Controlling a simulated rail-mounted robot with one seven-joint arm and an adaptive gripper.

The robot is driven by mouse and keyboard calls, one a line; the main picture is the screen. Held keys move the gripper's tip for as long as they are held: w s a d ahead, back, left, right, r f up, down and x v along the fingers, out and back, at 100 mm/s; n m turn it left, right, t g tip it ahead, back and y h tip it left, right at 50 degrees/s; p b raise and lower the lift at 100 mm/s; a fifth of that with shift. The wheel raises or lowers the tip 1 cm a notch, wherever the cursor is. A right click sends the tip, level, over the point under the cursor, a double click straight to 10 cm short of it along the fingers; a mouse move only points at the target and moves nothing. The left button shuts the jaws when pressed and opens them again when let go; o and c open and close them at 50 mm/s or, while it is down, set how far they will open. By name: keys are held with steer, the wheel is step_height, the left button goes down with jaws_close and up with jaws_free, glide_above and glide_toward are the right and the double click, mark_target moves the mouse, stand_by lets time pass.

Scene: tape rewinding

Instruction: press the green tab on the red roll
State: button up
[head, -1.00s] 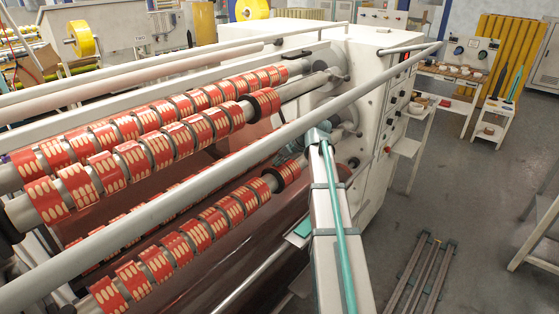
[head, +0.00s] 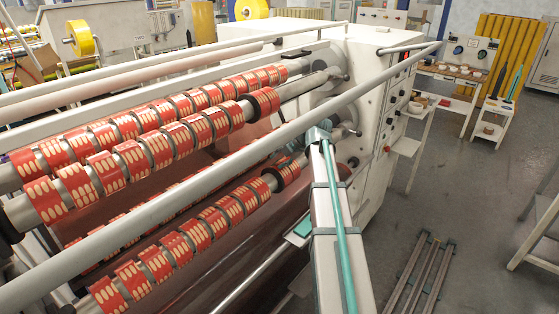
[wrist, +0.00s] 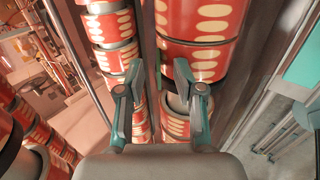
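Red rolls with cream ovals sit in rows on several shafts in the head view, one of them the front row (head: 215,222). In the wrist view a large red roll (wrist: 208,35) lies just beyond my gripper (wrist: 158,72), with a narrower row of red rolls (wrist: 108,28) to its left. A thin green strip (wrist: 158,62), perhaps the green tab, shows at the large roll's left edge, between my fingertips in the picture. The fingers are apart with nothing between them; I cannot tell whether they touch anything. In the head view my gripper is mostly hidden.
A long grey rail (head: 200,187) crosses in front of the rolls. The white machine cabinet (head: 372,110) stands at the shafts' right end. Another dark-edged roll (wrist: 12,135) is close at the lower left of the wrist view.

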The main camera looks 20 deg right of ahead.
steer(key=v, duration=1.1)
steer(key=shift+s+r, duration=0.2)
steer(key=shift+f, duration=0.1)
